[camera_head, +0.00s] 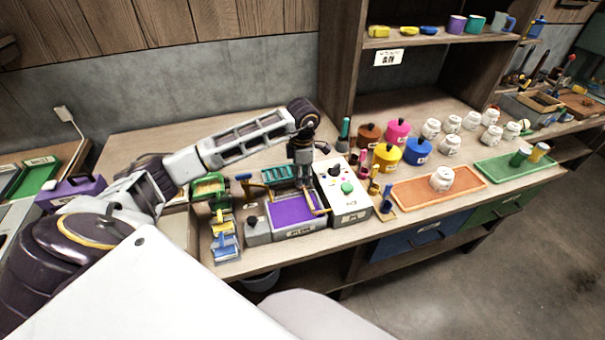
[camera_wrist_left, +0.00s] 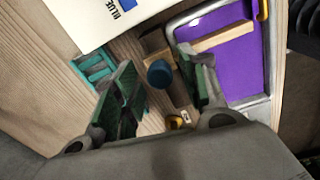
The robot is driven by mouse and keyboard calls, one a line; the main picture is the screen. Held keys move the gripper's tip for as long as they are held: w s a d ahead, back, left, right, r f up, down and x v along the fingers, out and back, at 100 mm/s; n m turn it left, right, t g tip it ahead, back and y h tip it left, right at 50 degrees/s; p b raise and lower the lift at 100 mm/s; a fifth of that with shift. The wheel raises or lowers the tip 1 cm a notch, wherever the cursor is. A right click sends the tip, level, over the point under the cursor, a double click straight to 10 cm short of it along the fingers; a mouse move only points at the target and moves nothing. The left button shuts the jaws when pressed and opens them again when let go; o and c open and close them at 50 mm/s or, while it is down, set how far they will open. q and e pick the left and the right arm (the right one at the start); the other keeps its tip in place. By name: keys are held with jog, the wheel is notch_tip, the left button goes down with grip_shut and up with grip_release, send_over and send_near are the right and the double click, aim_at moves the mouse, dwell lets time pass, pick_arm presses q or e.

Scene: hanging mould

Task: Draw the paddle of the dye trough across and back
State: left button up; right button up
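The dye trough (camera_head: 288,214) is a shallow pale tray with purple liquid, below my left gripper in the head view. It also shows at the right of the left wrist view (camera_wrist_left: 237,65). The paddle (camera_wrist_left: 222,37) is a pale wooden bar lying over the purple. A dark blue round knob (camera_wrist_left: 160,73) stands beside a wooden block, between my fingers as seen by the wrist camera; I cannot tell whether it belongs to the paddle. My left gripper (camera_wrist_left: 160,90) is open, with a gap around the knob. It points down over the trough's back side in the head view (camera_head: 303,180).
Coloured pots (camera_head: 387,155) and an orange tray (camera_head: 410,194) are further right.

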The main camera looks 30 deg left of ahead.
pick_arm(q)
jog(key=c, duration=0.7)
grip_shut()
jog(key=shift+s+a, duration=0.95)
jog(key=shift+s, duration=0.05)
jog(key=shift+s+a+b, duration=0.4)
jog(key=shift+s, duration=0.1)
jog(key=shift+s+a+b, duration=0.35)
jog(key=shift+s+a, duration=0.75)
jog(key=shift+s, duration=0.15)
jog(key=shift+o, duration=2.1)
grip_release()
jog(key=shift+o, duration=2.5)
jog(key=shift+s, duration=0.15)
jog(key=shift+r, duration=0.1)
notch_tip(320, 180, up, 12)
jog(key=shift+d, duration=0.2)
pick_arm(e)
jog(key=shift+s+f, duration=0.75)
jog(key=shift+s, duration=0.1)
